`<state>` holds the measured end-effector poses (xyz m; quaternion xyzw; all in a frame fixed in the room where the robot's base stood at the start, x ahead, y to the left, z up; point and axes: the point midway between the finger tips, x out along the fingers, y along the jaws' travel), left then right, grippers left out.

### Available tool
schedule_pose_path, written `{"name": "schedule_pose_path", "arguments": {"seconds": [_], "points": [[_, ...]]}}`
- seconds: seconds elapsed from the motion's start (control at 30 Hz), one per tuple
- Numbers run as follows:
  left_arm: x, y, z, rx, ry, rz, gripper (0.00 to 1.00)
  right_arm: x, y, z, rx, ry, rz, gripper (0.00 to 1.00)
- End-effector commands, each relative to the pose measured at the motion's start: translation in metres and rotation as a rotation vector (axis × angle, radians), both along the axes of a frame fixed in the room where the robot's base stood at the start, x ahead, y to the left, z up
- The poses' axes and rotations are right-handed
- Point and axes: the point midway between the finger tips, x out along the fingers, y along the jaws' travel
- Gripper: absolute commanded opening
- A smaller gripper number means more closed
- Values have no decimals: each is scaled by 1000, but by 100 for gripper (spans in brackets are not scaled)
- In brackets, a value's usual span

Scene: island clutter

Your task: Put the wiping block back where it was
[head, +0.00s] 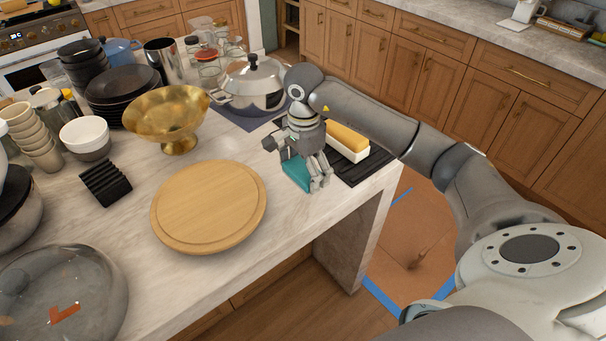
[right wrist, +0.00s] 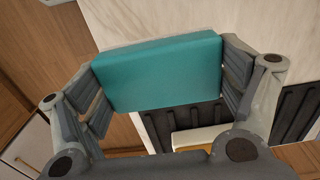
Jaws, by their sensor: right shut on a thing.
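The wiping block is a teal block (head: 297,172) at the right end of the island's marble counter. In the head view it is partly covered by my right gripper (head: 308,180), which comes down over it from above. In the right wrist view the teal block (right wrist: 160,72) spans the space between both finger pads of my right gripper (right wrist: 162,85), which is shut on it. Whether the block touches the counter or hangs just above it I cannot tell. My left gripper is not in view.
A black ribbed mat (head: 368,165) with a white dish holding a yellow block (head: 347,138) lies just right of the gripper. A round wooden board (head: 208,206), gold bowl (head: 167,113) and lidded pot (head: 252,88) stand left and behind. The counter's edge is close in front.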

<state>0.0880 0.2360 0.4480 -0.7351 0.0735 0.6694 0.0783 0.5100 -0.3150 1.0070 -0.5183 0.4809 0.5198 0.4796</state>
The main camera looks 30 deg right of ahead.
Motion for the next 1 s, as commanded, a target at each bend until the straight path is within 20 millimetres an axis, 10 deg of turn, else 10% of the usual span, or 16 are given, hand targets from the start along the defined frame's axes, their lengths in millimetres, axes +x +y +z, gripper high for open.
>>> {"name": "schedule_pose_path", "arguments": {"seconds": [0.97, 1.0], "points": [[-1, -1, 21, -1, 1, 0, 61, 18, -10, -60, -1, -2, 2, 66], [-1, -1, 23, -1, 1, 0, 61, 18, -10, -58, -1, -2, 2, 94]]}}
